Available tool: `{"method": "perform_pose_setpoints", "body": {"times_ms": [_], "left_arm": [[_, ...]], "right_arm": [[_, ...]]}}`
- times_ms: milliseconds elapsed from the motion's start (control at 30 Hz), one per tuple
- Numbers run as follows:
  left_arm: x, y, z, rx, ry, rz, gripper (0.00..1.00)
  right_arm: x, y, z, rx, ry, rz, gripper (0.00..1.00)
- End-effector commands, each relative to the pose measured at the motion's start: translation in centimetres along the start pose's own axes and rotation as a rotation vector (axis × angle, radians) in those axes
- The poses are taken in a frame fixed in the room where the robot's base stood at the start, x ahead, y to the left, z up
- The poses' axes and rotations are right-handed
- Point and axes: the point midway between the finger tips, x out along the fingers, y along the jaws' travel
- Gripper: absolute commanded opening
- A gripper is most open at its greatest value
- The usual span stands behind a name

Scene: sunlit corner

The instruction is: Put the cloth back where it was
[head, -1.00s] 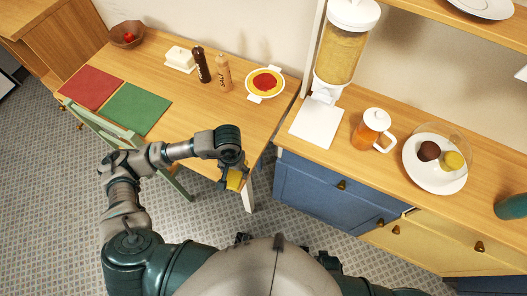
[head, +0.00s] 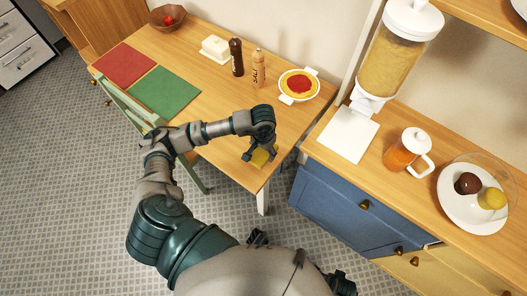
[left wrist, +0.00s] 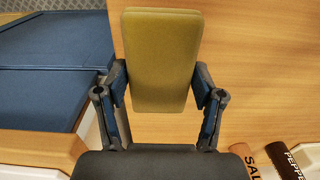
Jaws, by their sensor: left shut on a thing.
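The cloth (head: 261,158) is a folded, flat olive-yellow pad. My left gripper (head: 263,148) is shut on it near the front right corner of the wooden table (head: 225,107). In the left wrist view the cloth (left wrist: 163,55) sits between the two fingers of the gripper (left wrist: 160,88), with wood behind it. I cannot tell whether the cloth touches the tabletop.
A red mat (head: 124,64), green mat (head: 164,94), butter dish (head: 215,49), pepper mill (head: 236,58), salt mill (head: 258,69) and pan of red food (head: 299,85) are on the table. A blue cabinet (head: 335,208) stands right. The table's middle is clear.

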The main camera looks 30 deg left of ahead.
Motion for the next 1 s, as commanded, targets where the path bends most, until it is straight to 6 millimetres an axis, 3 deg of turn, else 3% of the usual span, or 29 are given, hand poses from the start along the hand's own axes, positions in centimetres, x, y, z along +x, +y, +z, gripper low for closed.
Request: {"method": "perform_pose_setpoints", "body": {"times_ms": [167,433,767,800,867,1000], "left_arm": [[0.3,-0.8,-1.1,0.001,0.0,0.002,0.4],[3.6,-0.7,-1.1,0.002,-0.004,0.002,0.4],[3.8,-0.8,-1.1,0.002,0.0,0.001,0.4],[3.8,-0.8,-1.1,0.002,0.0,0.001,0.75],[3.8,-0.8,-1.1,0.002,0.0,0.001,0.9],[3.8,-0.8,-1.1,0.002,0.0,0.001,0.93]], "right_arm": [[0.1,0.0,-0.1,0.0,0.001,-0.001,1.0],[0.1,0.0,-0.1,0.0,0.0,-0.001,1.0],[0.0,0.0,-0.1,0.0,-0.002,-0.001,1.0],[-0.2,0.0,-0.2,0.0,-0.001,-0.001,1.0],[-0.5,-0.1,-0.4,0.0,0.003,-0.001,1.0],[-0.5,-0.1,-0.4,0.001,0.004,-0.001,1.0]]}}
